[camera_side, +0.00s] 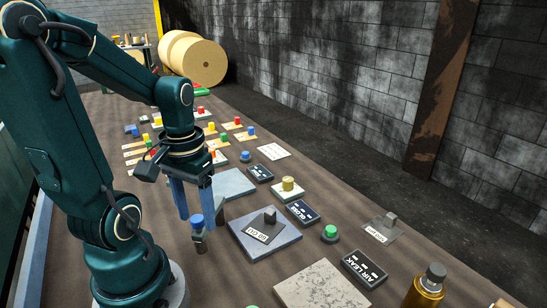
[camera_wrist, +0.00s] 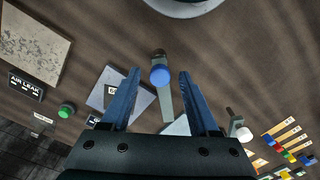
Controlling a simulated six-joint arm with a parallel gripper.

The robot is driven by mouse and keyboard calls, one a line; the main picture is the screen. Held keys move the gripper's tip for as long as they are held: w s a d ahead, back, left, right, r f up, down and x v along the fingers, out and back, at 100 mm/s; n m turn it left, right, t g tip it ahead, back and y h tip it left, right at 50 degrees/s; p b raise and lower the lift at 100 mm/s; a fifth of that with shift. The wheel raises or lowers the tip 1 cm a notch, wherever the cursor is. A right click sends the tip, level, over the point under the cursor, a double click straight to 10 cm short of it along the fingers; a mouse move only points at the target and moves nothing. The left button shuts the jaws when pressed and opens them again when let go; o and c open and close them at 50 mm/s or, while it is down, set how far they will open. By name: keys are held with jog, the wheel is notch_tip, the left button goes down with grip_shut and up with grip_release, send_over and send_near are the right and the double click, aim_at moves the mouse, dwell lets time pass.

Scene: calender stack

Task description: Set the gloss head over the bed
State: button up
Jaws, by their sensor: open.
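My gripper (camera_side: 197,220) points down with its two blue fingers apart. A blue-knobbed grey piece (camera_side: 200,238) stands at the fingertips. In the wrist view its round blue knob (camera_wrist: 160,75) appears between the fingertips, with a gap on each side; its height against them is unclear. A blue-grey slab (camera_side: 284,243) lies to its right in the side view, bearing a dark plate with a grey knob and a white label. A paler blue slab (camera_side: 232,183) lies behind. The label beside the slabs (camera_side: 302,212) seems to read GLOSS. I cannot tell which piece is the gloss head.
A speckled stone slab (camera_side: 320,287), an AIR LEAK sign (camera_side: 365,269), a green button (camera_side: 329,233) and an amber bottle (camera_side: 426,286) are at the near right. A yellow cylinder (camera_side: 288,185) stands on a white base. Small coloured blocks crowd the far table.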

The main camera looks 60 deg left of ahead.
grip_shut()
dwell(1.4)
